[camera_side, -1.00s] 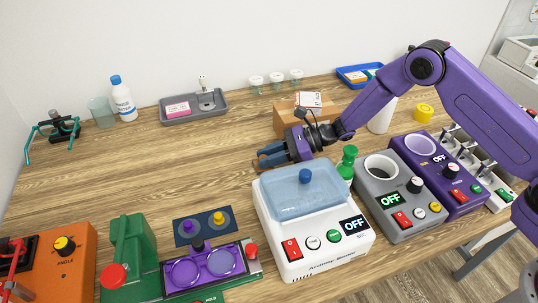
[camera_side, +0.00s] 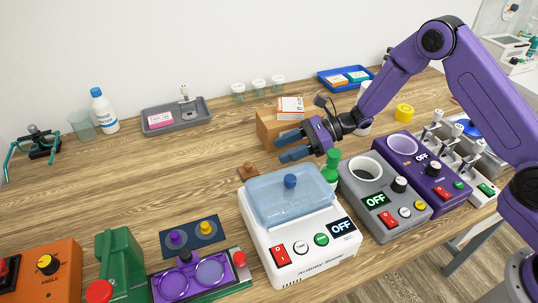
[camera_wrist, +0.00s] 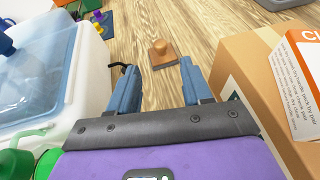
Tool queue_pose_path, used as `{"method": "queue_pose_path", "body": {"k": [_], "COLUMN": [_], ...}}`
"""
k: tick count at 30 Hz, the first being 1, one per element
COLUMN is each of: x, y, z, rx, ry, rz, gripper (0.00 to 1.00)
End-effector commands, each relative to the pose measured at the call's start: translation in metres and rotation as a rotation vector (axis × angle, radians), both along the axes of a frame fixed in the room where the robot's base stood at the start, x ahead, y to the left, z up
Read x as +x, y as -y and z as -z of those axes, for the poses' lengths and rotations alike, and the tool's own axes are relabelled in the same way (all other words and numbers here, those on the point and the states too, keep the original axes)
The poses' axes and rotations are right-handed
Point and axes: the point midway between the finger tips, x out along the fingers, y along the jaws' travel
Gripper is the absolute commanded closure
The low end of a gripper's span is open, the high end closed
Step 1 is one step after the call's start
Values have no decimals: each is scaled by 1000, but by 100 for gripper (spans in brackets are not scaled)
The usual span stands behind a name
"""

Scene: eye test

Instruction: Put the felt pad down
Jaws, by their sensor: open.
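A small brown block with a round knob on top, which looks like the felt pad (camera_side: 248,171), rests upright on the wooden table behind the white balance-like machine. It also shows in the wrist view (camera_wrist: 163,53), beyond my fingertips and apart from them. My gripper (camera_side: 281,149) is open and empty, to the right of the pad and above the table. In the wrist view my gripper (camera_wrist: 160,68) has its two blue fingers spread with bare table between them. The underside of the pad is hidden.
The white machine with a blue lid (camera_side: 290,203) stands just in front. A cardboard box (camera_side: 268,128) with an orange-and-white packet (camera_side: 290,108) stands behind my gripper. A green bottle-like item (camera_side: 331,165) is close on the right. The table (camera_side: 120,180) left of the pad is clear.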

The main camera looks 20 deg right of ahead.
Motion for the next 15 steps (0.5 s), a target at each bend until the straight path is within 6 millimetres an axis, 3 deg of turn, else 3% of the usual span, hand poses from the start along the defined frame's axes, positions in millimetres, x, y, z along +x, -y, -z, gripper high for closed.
{"method": "queue_pose_path", "body": {"k": [6, 15], "x": [-3, -5], "y": [21, 24], "z": [-8, -9], "rx": [0, 0], "ry": [-1, 0], "rz": [1, 0], "gripper": [51, 51]}}
